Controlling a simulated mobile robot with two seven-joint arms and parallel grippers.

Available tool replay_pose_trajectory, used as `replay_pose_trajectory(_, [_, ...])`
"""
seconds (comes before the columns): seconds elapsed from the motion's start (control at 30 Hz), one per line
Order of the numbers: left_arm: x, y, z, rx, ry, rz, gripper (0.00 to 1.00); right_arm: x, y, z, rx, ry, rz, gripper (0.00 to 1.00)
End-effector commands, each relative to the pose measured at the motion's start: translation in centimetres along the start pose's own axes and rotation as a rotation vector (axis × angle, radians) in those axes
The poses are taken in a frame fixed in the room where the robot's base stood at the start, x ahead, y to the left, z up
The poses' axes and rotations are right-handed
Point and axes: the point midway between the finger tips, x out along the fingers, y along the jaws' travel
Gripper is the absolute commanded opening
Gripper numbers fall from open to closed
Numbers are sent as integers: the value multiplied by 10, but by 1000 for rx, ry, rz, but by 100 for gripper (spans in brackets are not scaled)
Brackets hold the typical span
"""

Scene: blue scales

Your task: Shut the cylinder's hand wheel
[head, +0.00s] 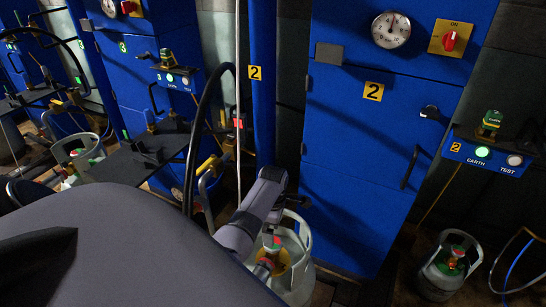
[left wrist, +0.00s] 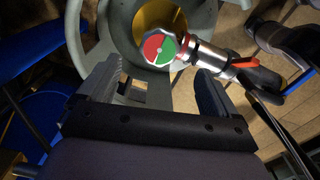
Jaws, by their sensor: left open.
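The hand wheel (left wrist: 160,46) is a small knob with red and green sectors and a white mark, on top of the cylinder's valve. In the head view the hand wheel (head: 271,243) sits on the pale grey cylinder (head: 297,272), beside my left arm. My left gripper (left wrist: 162,88) is open and empty, its two fingers apart. The wheel lies just beyond the fingertips, roughly between them, with no contact visible. In the head view my arm hides part of the cylinder, and the fingers are hard to make out. My right gripper is in neither view.
A metal connector with a red lever (left wrist: 245,63) leaves the valve to the right. A blue cabinet (head: 350,200) marked 2 stands behind the cylinder. Another cylinder (head: 440,275) stands at the right. A black hose (head: 192,150) hangs left of the blue post.

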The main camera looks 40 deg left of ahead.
Motion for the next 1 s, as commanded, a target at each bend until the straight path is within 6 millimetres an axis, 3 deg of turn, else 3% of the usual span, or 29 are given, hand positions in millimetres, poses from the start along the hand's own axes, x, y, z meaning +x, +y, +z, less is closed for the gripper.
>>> replay_pose_trajectory(0.43, [59,0,-1,-2,1,-1,92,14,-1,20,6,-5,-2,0])
replay_pose_trajectory(0.87, [69,0,-1,-2,1,1,92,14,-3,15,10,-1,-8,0])
replay_pose_trajectory(0.9, [69,0,-1,-2,1,1,89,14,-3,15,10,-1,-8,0])
replay_pose_trajectory(1.0, [69,0,-1,-2,1,1,57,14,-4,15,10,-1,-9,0])
